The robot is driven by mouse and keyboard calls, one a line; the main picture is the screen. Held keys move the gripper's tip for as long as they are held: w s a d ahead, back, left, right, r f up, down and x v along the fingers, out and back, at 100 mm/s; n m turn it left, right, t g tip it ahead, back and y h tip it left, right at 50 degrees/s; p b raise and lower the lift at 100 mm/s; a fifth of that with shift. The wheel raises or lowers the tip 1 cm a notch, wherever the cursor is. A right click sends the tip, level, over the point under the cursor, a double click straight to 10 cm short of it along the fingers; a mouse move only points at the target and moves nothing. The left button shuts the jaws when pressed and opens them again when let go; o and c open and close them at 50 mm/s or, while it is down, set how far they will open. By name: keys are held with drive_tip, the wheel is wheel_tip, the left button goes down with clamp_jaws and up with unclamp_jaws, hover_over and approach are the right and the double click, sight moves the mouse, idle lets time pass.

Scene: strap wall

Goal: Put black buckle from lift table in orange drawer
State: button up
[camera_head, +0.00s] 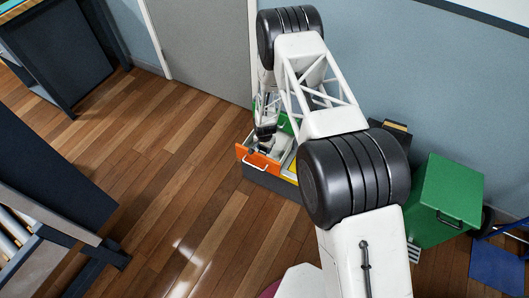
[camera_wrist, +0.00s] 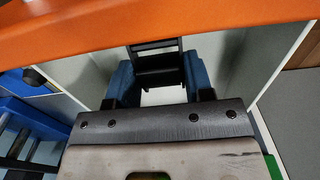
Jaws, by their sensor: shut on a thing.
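The orange drawer (camera_head: 262,163) is pulled open at the front of a low drawer unit in the head view. Its orange front (camera_wrist: 150,32) crosses the top of the wrist view, with pale grey side walls below it. My gripper (camera_head: 265,133) points down over the open drawer. In the wrist view its blue fingers are shut on the black buckle (camera_wrist: 157,66), which shows between the drawer's walls. I cannot tell whether the buckle touches the drawer floor. In the head view the buckle cannot be made out.
Yellow (camera_head: 292,168) and green (camera_head: 286,124) drawer parts lie beside the orange drawer, partly behind my arm. A green cabinet (camera_head: 448,195) stands to the right. A dark table (camera_head: 50,195) stands at the left. The wooden floor (camera_head: 170,180) between is clear.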

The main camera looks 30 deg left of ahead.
sight(265, 151)
drive_tip(key=shift+f, duration=0.1)
idle(0.3)
drive_tip(key=shift+f, duration=1.95)
drive_tip(key=shift+f, duration=0.1)
drive_tip(key=o, duration=1)
drive_tip(key=shift+f, duration=0.1)
drive_tip(key=shift+r, duration=0.2)
drive_tip(key=shift+r, duration=5.95)
drive_tip(key=shift+w+r, duration=0.1)
drive_tip(key=shift+r, duration=0.05)
